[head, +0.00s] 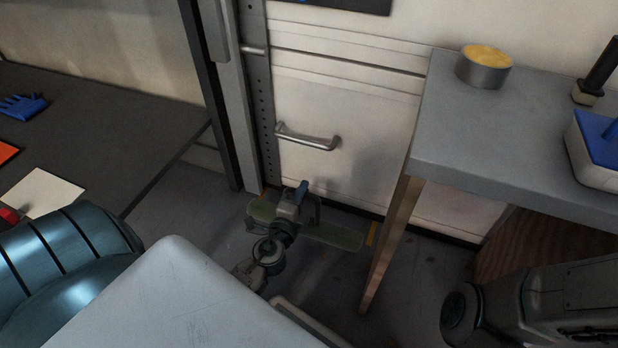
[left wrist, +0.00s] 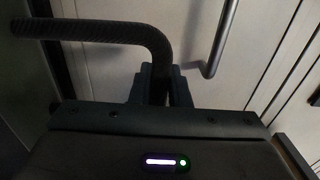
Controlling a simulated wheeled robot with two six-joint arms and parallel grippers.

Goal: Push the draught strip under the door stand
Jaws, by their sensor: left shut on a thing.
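The draught strip (head: 335,238) is a long, flat green bar lying on the floor along the foot of the door stand (head: 345,150), a pale panel with a silver pull handle (head: 310,138). My left gripper (head: 298,196) is over the strip's left part, shut on its dark upright handle (head: 316,211). In the left wrist view, the dark ribbed, bent handle (left wrist: 110,31) runs down into the jaws (left wrist: 165,85). The gripper and wrist hide part of the strip. Whether the strip's far edge is under the door cannot be told. My right gripper is out of view.
A grey table (head: 500,125) stands to the right, its wooden leg close to the strip's right end. It bears a round tin (head: 484,70) and a blue-topped box (head: 598,155). A dark bench (head: 95,110) is at left.

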